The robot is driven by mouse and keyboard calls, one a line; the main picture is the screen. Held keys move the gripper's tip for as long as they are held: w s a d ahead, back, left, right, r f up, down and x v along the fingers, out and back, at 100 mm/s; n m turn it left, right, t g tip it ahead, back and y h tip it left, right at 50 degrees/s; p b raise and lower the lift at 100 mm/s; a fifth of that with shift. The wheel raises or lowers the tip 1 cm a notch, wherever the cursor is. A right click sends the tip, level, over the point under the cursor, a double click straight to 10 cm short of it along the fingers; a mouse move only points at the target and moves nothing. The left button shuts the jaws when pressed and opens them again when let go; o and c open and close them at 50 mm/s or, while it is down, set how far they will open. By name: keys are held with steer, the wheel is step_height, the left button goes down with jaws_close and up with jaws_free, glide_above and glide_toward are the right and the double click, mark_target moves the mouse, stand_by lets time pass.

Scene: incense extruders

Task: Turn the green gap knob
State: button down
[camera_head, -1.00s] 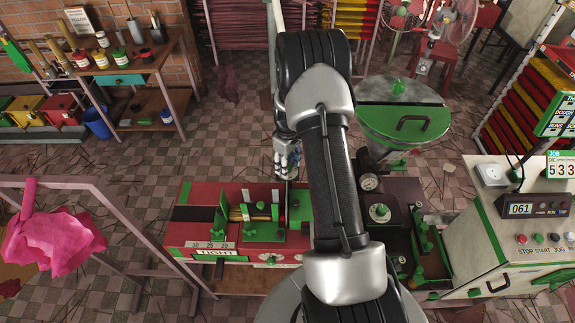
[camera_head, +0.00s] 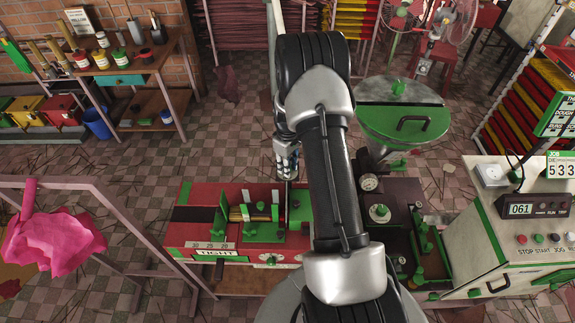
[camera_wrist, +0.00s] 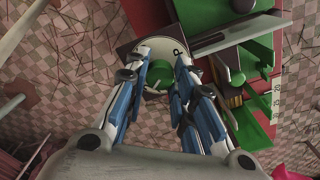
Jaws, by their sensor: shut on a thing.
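The green gap knob (camera_wrist: 158,68) shows in the wrist view as a round green disc on a pale round base. My gripper (camera_wrist: 161,58) has its blue-and-silver fingers on either side of the knob and is shut on it. In the head view my gripper (camera_head: 287,168) points down at the back edge of the red and green machine (camera_head: 222,205); the knob is hidden there.
Green upright plates (camera_wrist: 255,62) of the machine stand close to the fingers in the wrist view. A dark unit with a gauge (camera_head: 369,183) is to the right, and a round green-lidded drum (camera_head: 385,127) stands behind. A pink cloth (camera_head: 50,240) hangs at left.

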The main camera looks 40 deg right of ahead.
steer(key=shift+m, duration=0.3)
steer(key=m+b, duration=0.2)
steer(key=m, duration=0.1)
steer(key=shift+m+b, duration=0.5)
steer(key=shift+m, duration=1.1)
steer(key=c, duration=1.3)
jaws_free()
steer(key=shift+c, duration=0.2)
step_height(320, 180, up, 12)
